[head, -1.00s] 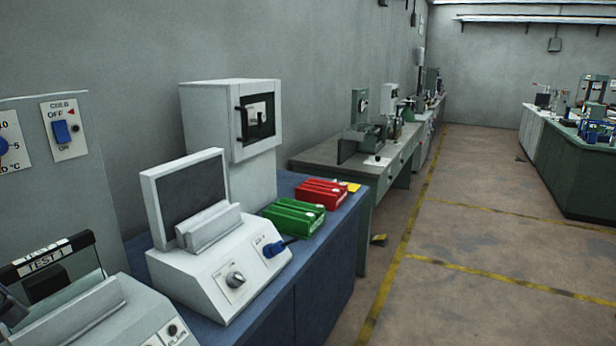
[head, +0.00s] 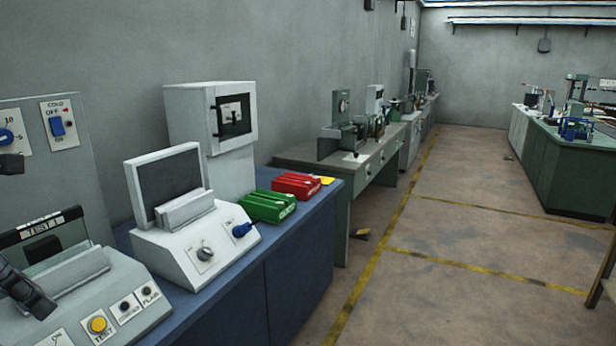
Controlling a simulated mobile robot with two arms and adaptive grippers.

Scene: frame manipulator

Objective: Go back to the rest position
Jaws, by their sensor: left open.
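My left gripper (head: 28,290) shows as dark parts at the left edge of the head view, in front of the nearest grey test unit (head: 110,275). It is open, and I see nothing held in it. Most of it and its arm are cut off by the frame edge. Another dark part shows higher on the same edge, in front of the switch panel; I cannot tell what it belongs to. My right gripper is not in view.
A second unit with a tilted screen (head: 168,185), a white cabinet (head: 212,130), a green block (head: 267,206) and a red block (head: 296,186) stand on the blue bench (head: 300,260). Beyond is another workbench (head: 372,168).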

